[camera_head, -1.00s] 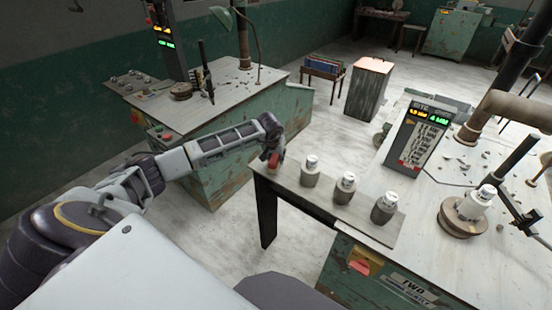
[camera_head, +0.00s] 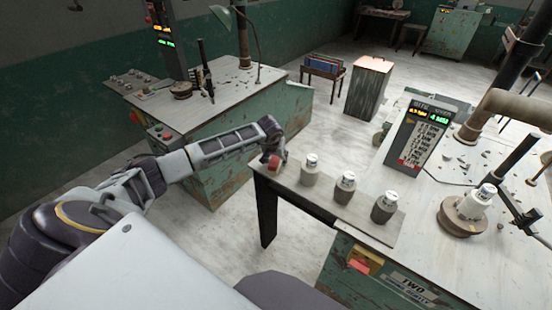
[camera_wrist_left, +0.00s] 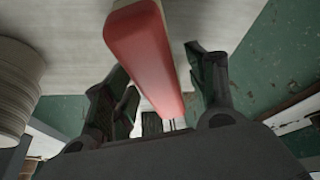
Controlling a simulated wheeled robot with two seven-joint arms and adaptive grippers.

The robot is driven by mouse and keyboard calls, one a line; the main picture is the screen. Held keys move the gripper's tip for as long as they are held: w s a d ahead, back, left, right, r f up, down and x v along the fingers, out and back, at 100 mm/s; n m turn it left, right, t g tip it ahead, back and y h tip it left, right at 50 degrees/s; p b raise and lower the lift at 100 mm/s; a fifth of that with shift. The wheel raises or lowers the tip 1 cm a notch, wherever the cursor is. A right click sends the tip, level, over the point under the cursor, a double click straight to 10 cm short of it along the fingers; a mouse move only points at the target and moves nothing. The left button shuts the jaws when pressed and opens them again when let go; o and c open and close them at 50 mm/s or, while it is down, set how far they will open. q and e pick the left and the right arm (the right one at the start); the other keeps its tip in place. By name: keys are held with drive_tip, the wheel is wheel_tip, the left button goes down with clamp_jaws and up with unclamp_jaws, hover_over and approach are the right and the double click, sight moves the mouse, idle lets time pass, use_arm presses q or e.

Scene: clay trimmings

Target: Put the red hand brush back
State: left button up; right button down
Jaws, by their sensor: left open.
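The red hand brush (camera_head: 275,164) is at the left end of the near bench, among my left gripper's fingers. In the left wrist view the brush (camera_wrist_left: 148,52) shows as a long red block with a paler end, running between the two fingers. My left gripper (camera_head: 272,161) is open there, and in the wrist view (camera_wrist_left: 156,75) gaps show between the fingers and the brush. The brush's underside and its exact contact with the bench are hidden. My right gripper is not in view.
Several grey containers with white tops, the nearest to the brush being one (camera_head: 310,170), stand in a row right of it. A display box (camera_head: 421,135) and a round wheel (camera_head: 462,216) with a container stand farther right. Another bench (camera_head: 230,100) is behind my left arm.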

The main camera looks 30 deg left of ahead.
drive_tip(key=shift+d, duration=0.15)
use_arm(q)
drive_tip(key=shift+r, duration=0.1)
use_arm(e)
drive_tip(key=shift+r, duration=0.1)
use_arm(q)
drive_tip(key=shift+r, duration=0.1)
drive_tip(key=shift+v, duration=1.05)
drive_tip(key=b+v, duration=0.1)
drive_tip(key=v, duration=0.7)
drive_tip(key=shift+r, duration=0.15)
drive_tip(key=shift+s+d+r, duration=0.1)
drive_tip(key=shift+s+r, duration=0.15)
drive_tip(key=shift+r, duration=0.4)
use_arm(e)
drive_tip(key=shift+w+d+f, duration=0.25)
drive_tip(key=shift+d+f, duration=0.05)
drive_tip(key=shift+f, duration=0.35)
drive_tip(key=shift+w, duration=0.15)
